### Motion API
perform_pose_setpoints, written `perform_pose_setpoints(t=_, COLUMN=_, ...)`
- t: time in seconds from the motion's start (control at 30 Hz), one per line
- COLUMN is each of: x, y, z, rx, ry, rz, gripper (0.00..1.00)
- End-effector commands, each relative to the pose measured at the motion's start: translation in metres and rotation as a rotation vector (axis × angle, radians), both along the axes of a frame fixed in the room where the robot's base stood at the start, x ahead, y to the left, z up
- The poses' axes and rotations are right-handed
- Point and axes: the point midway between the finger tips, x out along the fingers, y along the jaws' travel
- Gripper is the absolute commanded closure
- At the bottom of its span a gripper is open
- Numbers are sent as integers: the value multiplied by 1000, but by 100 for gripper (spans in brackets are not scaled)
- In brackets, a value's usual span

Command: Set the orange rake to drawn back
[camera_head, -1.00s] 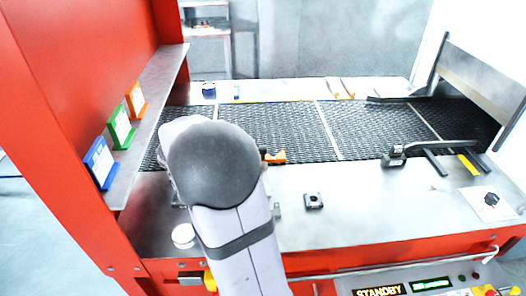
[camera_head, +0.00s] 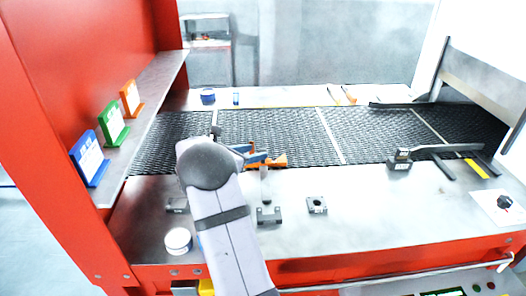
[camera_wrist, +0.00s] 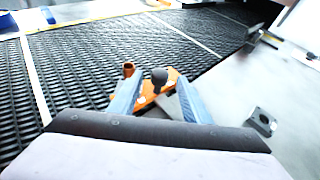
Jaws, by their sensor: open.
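The orange rake (camera_head: 277,161) lies at the near edge of the black mesh belt, left of the belt's middle. In the wrist view the orange rake (camera_wrist: 148,98) shows between my fingers, with a dark ball knob (camera_wrist: 159,75) above it. My gripper (camera_head: 255,157) is at the rake in the head view and partly covers it. In the wrist view my gripper (camera_wrist: 160,96) is open, with one blue-grey finger on each side of the orange part and the knob. I cannot tell whether the fingers touch it. The rake's left part is hidden in the head view.
The mesh belt (camera_head: 285,135) runs across behind the steel deck (camera_head: 350,220). A grey bracket (camera_head: 269,215) and a square block (camera_head: 316,205) stand on the deck. A black clamp (camera_head: 400,160) is at right. Blue, green and orange cards stand on the left shelf.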

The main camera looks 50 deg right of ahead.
Motion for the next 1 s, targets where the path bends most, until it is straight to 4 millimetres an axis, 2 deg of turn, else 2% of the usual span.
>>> perform_pose_setpoints(t=0.2, x=-1, y=-28, z=-10, rx=1, ry=0, rz=-4, gripper=56)
perform_pose_setpoints(t=0.4, x=-1, y=-46, z=-18, rx=1, ry=0, rz=-3, gripper=56)
perform_pose_setpoints(t=0.83, x=-1, y=-54, z=-23, rx=1, ry=-1, rz=-3, gripper=56)
perform_pose_setpoints(t=1.0, x=-1, y=-53, z=-22, rx=1, ry=-1, rz=-3, gripper=97)
